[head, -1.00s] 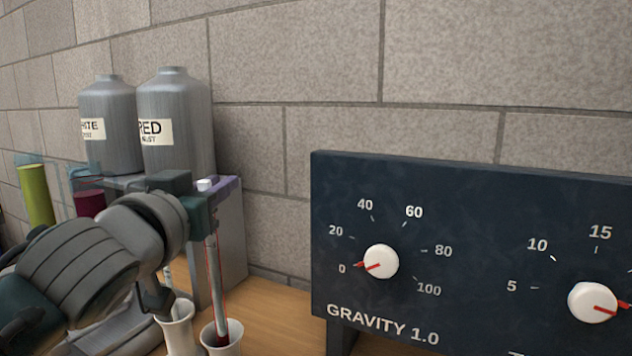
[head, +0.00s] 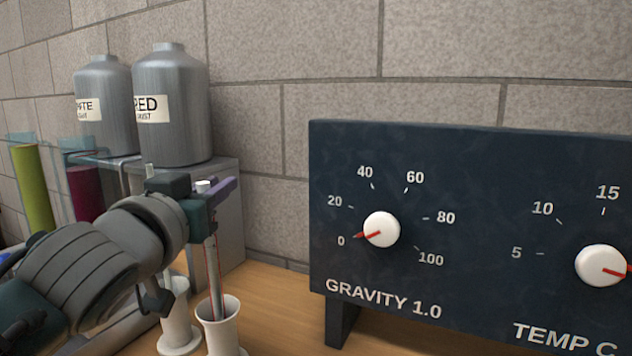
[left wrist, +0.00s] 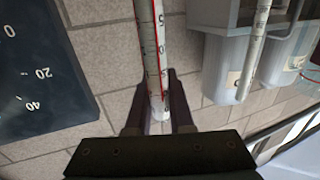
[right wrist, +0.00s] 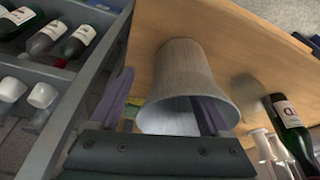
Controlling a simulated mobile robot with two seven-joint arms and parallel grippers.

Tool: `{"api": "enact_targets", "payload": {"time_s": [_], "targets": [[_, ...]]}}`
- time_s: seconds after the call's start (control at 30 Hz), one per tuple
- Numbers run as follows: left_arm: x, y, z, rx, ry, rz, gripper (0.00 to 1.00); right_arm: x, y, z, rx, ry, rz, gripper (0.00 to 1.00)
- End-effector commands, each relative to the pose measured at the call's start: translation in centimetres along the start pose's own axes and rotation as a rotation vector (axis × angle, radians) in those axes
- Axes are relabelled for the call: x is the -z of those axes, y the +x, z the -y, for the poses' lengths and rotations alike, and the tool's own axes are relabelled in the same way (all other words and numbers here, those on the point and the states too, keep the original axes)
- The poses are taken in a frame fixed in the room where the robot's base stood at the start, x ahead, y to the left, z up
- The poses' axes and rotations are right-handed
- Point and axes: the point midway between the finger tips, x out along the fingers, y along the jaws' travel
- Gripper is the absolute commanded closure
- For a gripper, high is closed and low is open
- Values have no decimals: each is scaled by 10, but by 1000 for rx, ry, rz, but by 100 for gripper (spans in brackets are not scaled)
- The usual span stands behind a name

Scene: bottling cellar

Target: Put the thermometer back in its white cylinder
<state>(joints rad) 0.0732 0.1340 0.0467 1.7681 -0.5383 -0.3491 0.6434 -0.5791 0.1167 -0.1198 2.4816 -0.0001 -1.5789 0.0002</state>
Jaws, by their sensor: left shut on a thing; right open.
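My left gripper (head: 216,192) is shut on the upper end of the thermometer (head: 212,262), a pale slim rod with a red line. The thermometer hangs almost upright, and its lower end is inside the mouth of the front white cylinder (head: 219,335). How deep its tip reaches is hidden by the wall. In the left wrist view the thermometer (left wrist: 151,45) runs between the fingers. A second white cylinder (head: 178,328) stands just behind to the left, partly covered by my arm. My right gripper (right wrist: 165,100) is open, its fingers around a pale flared vessel (right wrist: 185,75).
A dark panel with dials (head: 470,245) stands to the right. Grey bottles (head: 172,105) stand on a block behind. Another marked rod (left wrist: 256,50) shows in the left wrist view. A crate (right wrist: 95,60) with bottles and a green bottle (right wrist: 290,125) flank the right gripper.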

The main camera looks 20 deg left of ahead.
Motion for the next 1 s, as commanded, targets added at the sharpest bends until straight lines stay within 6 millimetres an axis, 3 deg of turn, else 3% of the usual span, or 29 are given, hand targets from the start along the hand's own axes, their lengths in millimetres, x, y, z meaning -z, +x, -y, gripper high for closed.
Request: {"api": "enact_targets", "payload": {"time_s": [0.27,0.3,0.6,0.87,1.0], "targets": [[-2,0,0,0,0,0,100,-1,2,0,0,-1,2,19],[-2,0,0,0,0,-1,76,-1,2,0,0,-1,2,19],[-2,0,0,0,0,-1,45,-1,2,0,-1,-3,3,19],[0,0,0,0,0,0,45,-1,0,-1,-3,-6,5,19],[15,0,0,-1,1,-2,45,2,-12,-2,-4,-6,8,19]]}}
